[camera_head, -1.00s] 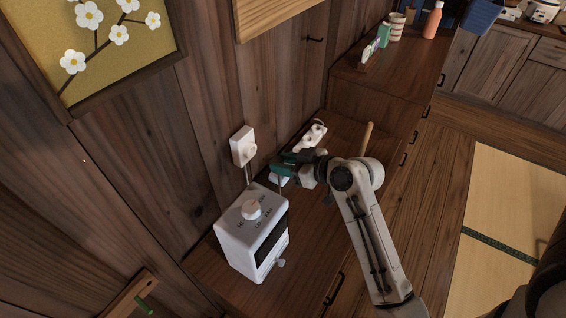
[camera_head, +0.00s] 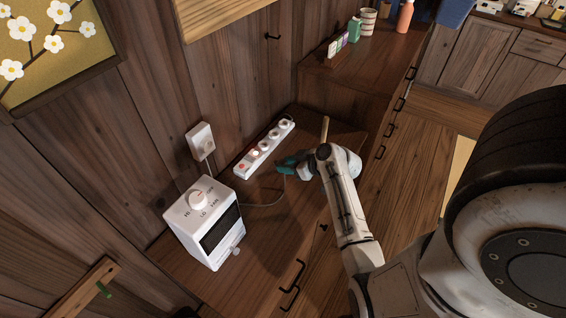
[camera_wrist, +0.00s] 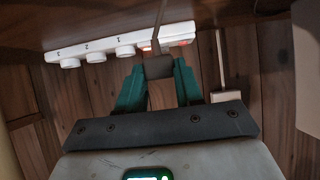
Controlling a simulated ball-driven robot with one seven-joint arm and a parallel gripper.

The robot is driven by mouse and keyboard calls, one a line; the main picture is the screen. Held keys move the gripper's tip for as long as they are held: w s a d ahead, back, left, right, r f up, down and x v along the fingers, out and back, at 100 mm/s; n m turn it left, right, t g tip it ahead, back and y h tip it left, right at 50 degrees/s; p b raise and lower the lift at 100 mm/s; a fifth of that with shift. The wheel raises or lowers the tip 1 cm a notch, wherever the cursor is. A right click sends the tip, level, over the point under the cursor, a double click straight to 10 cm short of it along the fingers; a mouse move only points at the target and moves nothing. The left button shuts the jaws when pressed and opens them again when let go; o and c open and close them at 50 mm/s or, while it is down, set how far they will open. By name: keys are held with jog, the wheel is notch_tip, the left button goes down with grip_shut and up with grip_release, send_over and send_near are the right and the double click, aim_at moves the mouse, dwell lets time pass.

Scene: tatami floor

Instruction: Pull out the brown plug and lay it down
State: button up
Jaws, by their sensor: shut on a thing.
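My gripper (camera_head: 288,164) has teal fingers and is shut on the brown plug (camera_wrist: 158,68), which shows between the fingertips in the wrist view. The plug's cord runs up from it in that view. In the head view the fingers hide the plug, and a thin cord (camera_head: 266,204) runs from there toward the white heater-like box (camera_head: 206,222). The white power strip (camera_head: 265,146) lies along the wall. My gripper is to its right with a gap, so the plug looks clear of the strip. The strip also shows behind the fingers in the wrist view (camera_wrist: 103,49).
A wall outlet (camera_head: 201,141) is above the box. A wooden stick-like thing (camera_head: 325,128) stands behind my arm. The raised cabinet (camera_head: 345,85) behind holds a cup, a bottle and small cartons. The brown dresser top (camera_head: 262,240) is bare right of the box.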

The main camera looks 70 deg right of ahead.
jog(key=shift+f+b, duration=2)
jog(key=shift+f, duration=1.1)
jog(key=o, duration=1.1)
jog(key=shift+s, duration=0.15)
jog(key=v, duration=1)
jog(key=shift+s+r+b, duration=0.15)
jog(key=shift+s+b, duration=0.1)
jog(key=shift+b, duration=0.1)
